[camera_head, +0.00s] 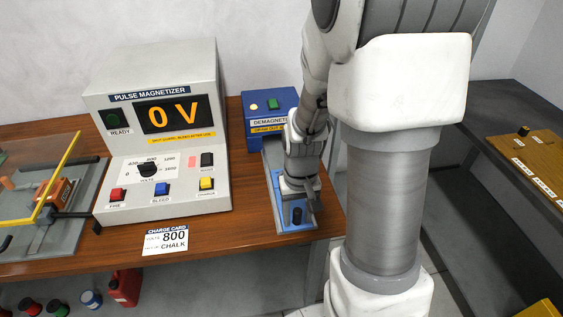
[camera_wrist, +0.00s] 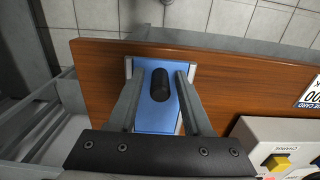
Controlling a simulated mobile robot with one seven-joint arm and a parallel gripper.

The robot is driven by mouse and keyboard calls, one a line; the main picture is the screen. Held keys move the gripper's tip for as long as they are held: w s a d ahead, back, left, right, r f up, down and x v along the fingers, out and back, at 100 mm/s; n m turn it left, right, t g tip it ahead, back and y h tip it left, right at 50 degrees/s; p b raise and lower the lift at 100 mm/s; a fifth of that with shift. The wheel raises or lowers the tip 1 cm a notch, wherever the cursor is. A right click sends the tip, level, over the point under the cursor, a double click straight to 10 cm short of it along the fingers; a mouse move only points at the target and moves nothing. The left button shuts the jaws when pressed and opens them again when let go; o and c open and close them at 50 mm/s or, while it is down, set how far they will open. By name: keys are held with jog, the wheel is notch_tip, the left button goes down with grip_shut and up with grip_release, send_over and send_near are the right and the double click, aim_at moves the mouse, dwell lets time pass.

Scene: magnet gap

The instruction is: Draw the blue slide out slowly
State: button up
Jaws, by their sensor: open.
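The blue slide (camera_head: 293,218) lies in a grey track at the front of the blue demagnetizer box (camera_head: 260,104), near the table's front edge. It also shows in the wrist view (camera_wrist: 156,123), with a dark upright knob (camera_wrist: 160,85) on it. My gripper (camera_head: 299,198) is above the slide's front end. In the wrist view its two fingers (camera_wrist: 159,76) are open, one on each side of the knob, with a visible gap to it. How far the fingertips reach down beside the knob is hard to tell. My wrist hides part of the slide and box label in the head view.
The pulse magnetizer (camera_head: 160,130) stands left of the slide, its display reading 0 V. Open floor lies beyond the table edge (camera_wrist: 97,60).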

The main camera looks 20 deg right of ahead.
jog(key=shift+w+r+p, duration=0.2)
jog(key=shift+r+p, duration=2.65)
jog(key=shift+r, duration=1)
jog(key=shift+r, duration=0.15)
jog(key=s+a+r+t+p, duration=0.1)
jog(key=s+a+r+t, duration=0.1)
jog(key=r, duration=0.5)
jog(key=s+a+r+n+t+p, duration=0.1)
jog(key=s+r, duration=0.3)
jog(key=r, duration=0.4)
jog(key=s+a+r+n+t, duration=0.1)
jog(key=s+a+r+t, duration=0.1)
jog(key=r, duration=0.6)
jog(key=shift+s+a+r+t+p, duration=0.25)
jog(key=shift+s+a+t+p, duration=0.15)
jog(key=shift+s+a, duration=0.4)
jog(key=shift+w+a+r, duration=0.1)
jog(key=shift+w, duration=0.05)
